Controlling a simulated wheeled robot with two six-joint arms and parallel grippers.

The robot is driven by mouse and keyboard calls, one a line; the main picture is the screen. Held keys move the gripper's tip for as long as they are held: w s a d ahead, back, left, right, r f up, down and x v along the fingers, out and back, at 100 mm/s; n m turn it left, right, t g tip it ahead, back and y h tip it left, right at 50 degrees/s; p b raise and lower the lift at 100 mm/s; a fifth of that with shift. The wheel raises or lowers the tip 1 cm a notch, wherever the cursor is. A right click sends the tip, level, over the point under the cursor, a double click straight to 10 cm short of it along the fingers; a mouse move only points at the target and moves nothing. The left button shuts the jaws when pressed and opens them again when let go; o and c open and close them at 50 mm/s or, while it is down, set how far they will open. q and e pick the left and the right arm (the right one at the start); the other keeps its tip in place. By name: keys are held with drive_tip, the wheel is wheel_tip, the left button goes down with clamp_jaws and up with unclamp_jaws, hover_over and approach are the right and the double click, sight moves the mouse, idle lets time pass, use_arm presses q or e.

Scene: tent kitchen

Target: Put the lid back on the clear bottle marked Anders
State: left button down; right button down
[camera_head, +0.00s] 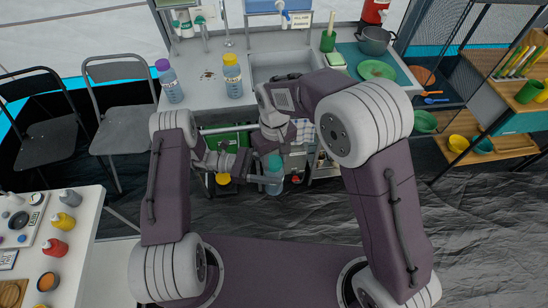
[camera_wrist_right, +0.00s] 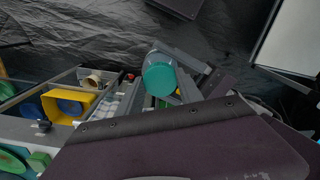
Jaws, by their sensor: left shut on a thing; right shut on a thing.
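A clear bluish bottle (camera_head: 273,187) is upright in front of the counter, in the middle of the head view. My left gripper (camera_head: 262,178) comes from the left and is shut on its body. A teal lid (camera_head: 274,162) is at the top of the bottle, in line with it; whether it is seated or just above the mouth I cannot tell. My right gripper (camera_head: 275,150) is above, shut on the lid. The right wrist view shows the teal lid (camera_wrist_right: 160,78) by the fingers, hiding most of the bottle. No name is readable on the bottle.
A purple-lidded bottle (camera_head: 169,82) and a yellow-lidded bottle (camera_head: 232,75) stand on the counter (camera_head: 207,98), left of the sink (camera_head: 284,65). Open shelves with crates are below. A side table (camera_head: 75,250) with several small bottles is at lower left.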

drive_tip(key=c, duration=0.7)
unclamp_jaws()
drive_tip(key=shift+r, duration=0.1)
wheel_tip(320, 180, up, 12)
